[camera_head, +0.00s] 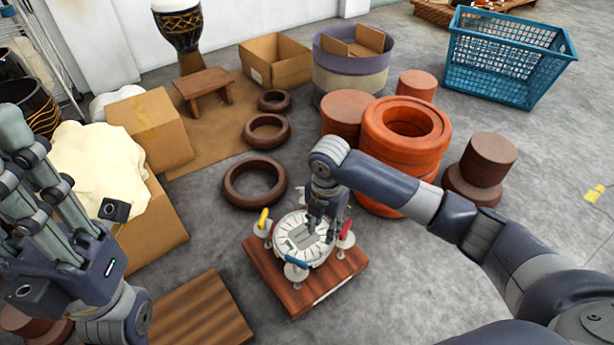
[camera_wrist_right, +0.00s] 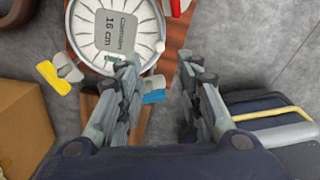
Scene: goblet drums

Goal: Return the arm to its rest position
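My right arm reaches in from the right in the head view. Its gripper (camera_head: 318,226) points down over a round white drum head (camera_head: 296,243) on a wooden base (camera_head: 262,272). In the right wrist view the two fingers of the right gripper (camera_wrist_right: 158,72) stand apart with nothing between them. The drum head (camera_wrist_right: 84,50) bears a label reading 16 cm. Yellow, blue and red clamp handles stand around it. Whether the fingertips touch the drum is hidden. My left gripper (camera_head: 22,165) is raised at the left edge, its fingers apart and empty.
Brown rings (camera_head: 255,182) lie on the floor behind the drum. Orange rings (camera_head: 398,150) are stacked close to my right arm. Cardboard boxes (camera_head: 150,130) stand near my left gripper. A blue crate (camera_head: 505,60) is at the back right.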

